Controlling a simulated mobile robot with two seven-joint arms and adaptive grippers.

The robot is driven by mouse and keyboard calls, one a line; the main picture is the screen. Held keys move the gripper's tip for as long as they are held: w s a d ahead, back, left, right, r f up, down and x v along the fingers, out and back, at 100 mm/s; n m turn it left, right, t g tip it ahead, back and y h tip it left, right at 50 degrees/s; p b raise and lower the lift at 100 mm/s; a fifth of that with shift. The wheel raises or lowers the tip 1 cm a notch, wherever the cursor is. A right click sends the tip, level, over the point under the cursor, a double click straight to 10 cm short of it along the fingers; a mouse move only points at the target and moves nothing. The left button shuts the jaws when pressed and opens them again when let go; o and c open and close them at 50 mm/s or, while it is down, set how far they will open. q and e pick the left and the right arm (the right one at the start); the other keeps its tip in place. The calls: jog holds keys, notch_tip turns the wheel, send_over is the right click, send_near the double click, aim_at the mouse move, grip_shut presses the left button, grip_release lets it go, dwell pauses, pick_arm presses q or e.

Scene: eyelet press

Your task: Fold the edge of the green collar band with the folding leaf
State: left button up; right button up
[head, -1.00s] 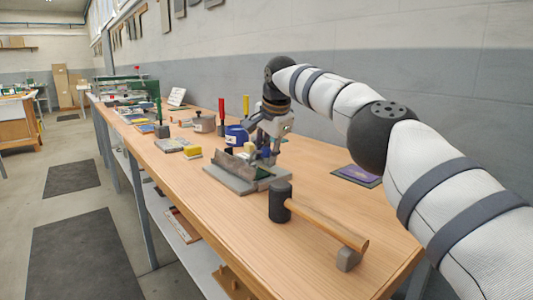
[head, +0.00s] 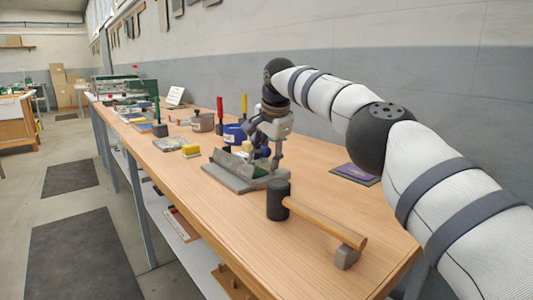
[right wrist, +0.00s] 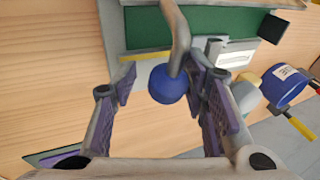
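The folding fixture, with its grey base (head: 236,183), sits on the bench in the head view. A dark green strip, seemingly the collar band (right wrist: 215,25), lies flat along it in the right wrist view; the grey leaf partly hides it in the head view. A grey rod with a blue round knob (right wrist: 168,86) reaches over the band. My right gripper (right wrist: 170,90) is open around the knob, its purple-padded fingers on either side with visible gaps. In the head view the right gripper (head: 265,157) is just above the fixture's far side. My left gripper is out of view.
A black-headed mallet (head: 277,200) lies in front of the fixture, its handle towards the right. A blue container (head: 234,134) and a yellow-topped block (head: 191,149) stand behind and left. A purple mat (head: 354,174) lies at right.

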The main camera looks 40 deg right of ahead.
jog(key=shift+r, duration=0.25)
jog(key=shift+a+r, duration=0.1)
jog(key=shift+r, duration=0.2)
jog(key=v, duration=1.1)
jog(key=shift+s, duration=0.2)
